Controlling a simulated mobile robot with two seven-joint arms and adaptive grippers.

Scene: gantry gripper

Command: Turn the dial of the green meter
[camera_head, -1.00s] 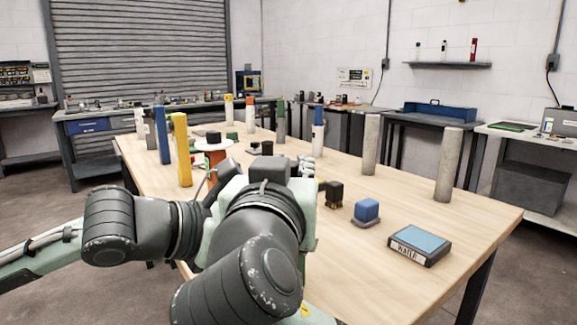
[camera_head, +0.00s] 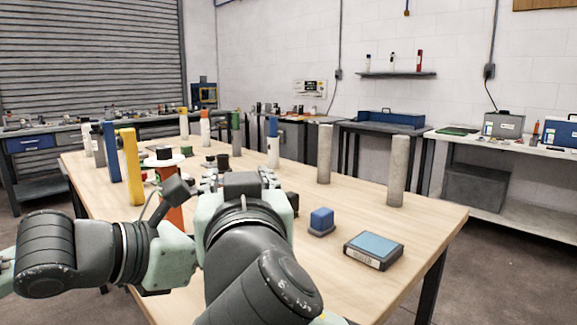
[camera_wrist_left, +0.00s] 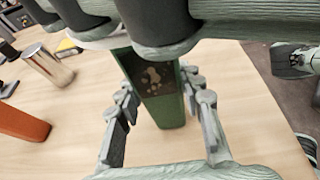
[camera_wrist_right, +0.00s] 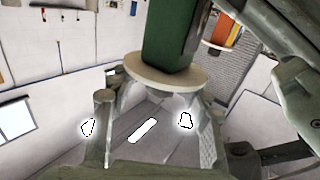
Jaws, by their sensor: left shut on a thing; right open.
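The green meter (camera_wrist_left: 160,95) stands upright between the fingers of my left gripper (camera_wrist_left: 163,118) in the left wrist view, which is shut on it. A dark face with pale marks shows near its top. In the right wrist view a green body (camera_wrist_right: 175,35) ends in a round cream disc (camera_wrist_right: 165,80), which looks like the dial. My right gripper (camera_wrist_right: 155,130) is open, its fingers on either side of the disc; I cannot tell whether they touch it.
On the table (camera_head: 300,245) stand yellow (camera_head: 131,165) and blue (camera_head: 110,150) posts, an orange post (camera_head: 173,205) and two grey cylinders (camera_head: 325,153). A blue block (camera_head: 321,220) and a flat blue-topped box (camera_head: 373,248) sit right of my arms.

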